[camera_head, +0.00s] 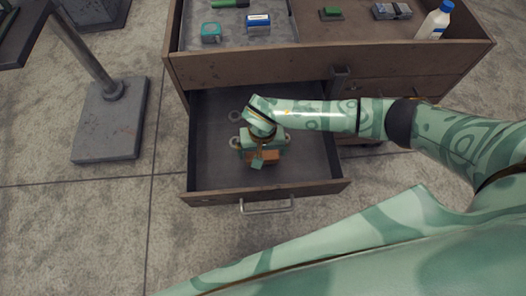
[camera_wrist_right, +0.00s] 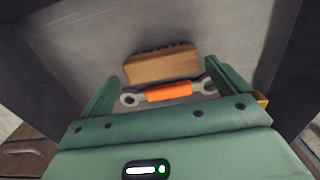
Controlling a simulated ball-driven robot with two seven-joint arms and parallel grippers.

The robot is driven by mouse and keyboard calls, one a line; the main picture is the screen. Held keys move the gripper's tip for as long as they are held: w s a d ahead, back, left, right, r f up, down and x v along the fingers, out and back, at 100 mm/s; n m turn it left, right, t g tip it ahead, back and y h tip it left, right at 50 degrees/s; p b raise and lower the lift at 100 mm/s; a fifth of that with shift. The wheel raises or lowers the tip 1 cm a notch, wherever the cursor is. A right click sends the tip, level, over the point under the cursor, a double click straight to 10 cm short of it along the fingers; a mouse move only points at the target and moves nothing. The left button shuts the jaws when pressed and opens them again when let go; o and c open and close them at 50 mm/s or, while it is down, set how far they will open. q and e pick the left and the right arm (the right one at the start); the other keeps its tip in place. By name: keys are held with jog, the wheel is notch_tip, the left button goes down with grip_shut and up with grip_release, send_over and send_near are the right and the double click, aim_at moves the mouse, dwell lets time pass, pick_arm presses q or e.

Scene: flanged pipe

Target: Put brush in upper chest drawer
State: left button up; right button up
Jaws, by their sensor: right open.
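The brush (camera_wrist_right: 162,65), a wooden block with dark bristles along one edge, lies in the open upper drawer (camera_head: 318,188) of the brown chest. In the head view its brown block (camera_head: 264,157) shows just at the front of my right gripper. My right gripper (camera_head: 260,150) is down inside the drawer. In the right wrist view its two fingers (camera_wrist_right: 160,92) are apart with nothing clamped, and the brush lies just beyond their tips. My left gripper is not in view.
A wrench with an orange handle (camera_wrist_right: 169,91) lies across the space between my right fingers. The chest top (camera_head: 340,50) holds a teal box (camera_head: 211,32), a blue and white box (camera_head: 258,21) and a white bottle (camera_head: 436,20). A stand base (camera_head: 108,120) is on the floor at left.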

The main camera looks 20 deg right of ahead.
aim_at(263, 156)
pick_arm(q)
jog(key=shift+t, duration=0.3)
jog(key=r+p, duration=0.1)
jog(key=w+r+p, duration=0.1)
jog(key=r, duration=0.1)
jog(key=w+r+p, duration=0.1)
jog(key=p, duration=0.1)
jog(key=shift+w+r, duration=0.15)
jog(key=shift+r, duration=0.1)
pick_arm(e)
notch_tip(263, 156, up, 11)
